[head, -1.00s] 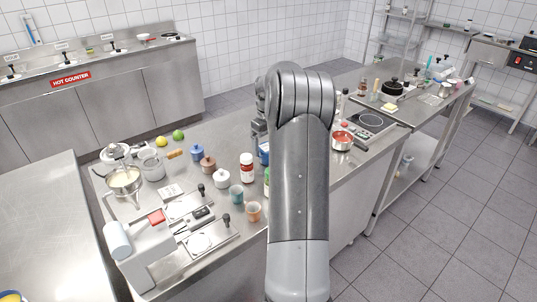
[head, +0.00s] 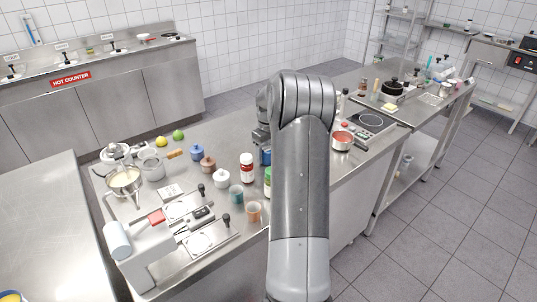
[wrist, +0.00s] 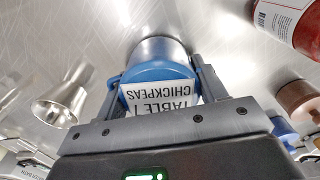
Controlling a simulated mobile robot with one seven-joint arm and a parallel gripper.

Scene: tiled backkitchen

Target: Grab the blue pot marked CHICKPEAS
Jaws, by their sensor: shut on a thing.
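The blue pot (wrist: 155,72) sits between the two fingers of my gripper (wrist: 158,84) in the wrist view. Its white label, upside down there, reads TABLE 1 and CHICKPEAS. My gripper is shut on this pot. In the head view my arm hides most of the gripper (head: 262,138) and nearly all of the pot. I cannot tell whether the pot is clear of the counter.
A red-and-white bottle (head: 247,167) and a green-capped bottle (head: 267,180) stand close by. Another blue pot (head: 197,153), a brown pot (head: 208,165) and a white pot (head: 222,178) stand left. A red-filled pan (head: 342,140) is right. A bell-shaped metal piece (wrist: 62,102) is near the gripper.

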